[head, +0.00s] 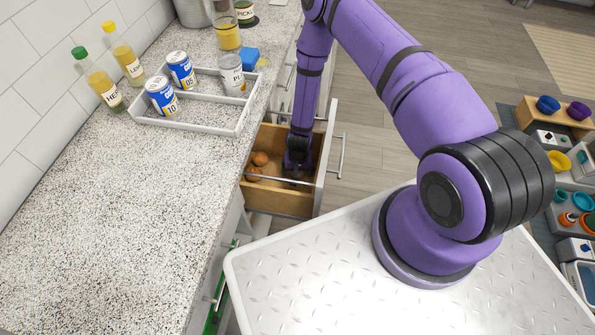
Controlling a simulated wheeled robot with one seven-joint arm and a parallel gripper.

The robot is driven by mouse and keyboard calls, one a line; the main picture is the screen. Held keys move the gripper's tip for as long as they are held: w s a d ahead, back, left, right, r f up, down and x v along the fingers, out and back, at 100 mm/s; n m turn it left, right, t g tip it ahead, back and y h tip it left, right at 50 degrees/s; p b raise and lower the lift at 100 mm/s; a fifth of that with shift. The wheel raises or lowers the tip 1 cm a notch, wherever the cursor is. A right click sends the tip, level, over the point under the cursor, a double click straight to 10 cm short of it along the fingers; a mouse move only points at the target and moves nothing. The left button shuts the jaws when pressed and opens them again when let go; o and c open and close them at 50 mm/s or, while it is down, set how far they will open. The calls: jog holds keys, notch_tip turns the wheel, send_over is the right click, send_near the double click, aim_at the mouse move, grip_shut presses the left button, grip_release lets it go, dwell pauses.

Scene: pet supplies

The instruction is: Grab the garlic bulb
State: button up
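An open wooden drawer (278,200) sits under the counter, near the middle of the head view. Two round orange-brown things (260,158) lie at its left side; they look like onions, and I cannot tell whether either is a garlic bulb. No garlic bulb is clearly visible. My gripper (296,178) reaches down into the drawer, to the right of the round things. Its fingers are dark and too small to read, and the drawer's front rail and my own wrist partly hide that area. I cannot tell whether it holds anything.
The speckled counter (110,215) runs along the left. A white divided tray (212,118) with cans stands on it, beside two bottles (98,80) and a blue sponge (249,58). The drawer's side walls and handle bar (341,155) are close around my gripper.

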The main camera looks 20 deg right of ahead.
jog(key=c, duration=1)
jog(key=shift+r, duration=0.1)
notch_tip(320, 180, up, 18)
jog(key=shift+f, duration=0.1)
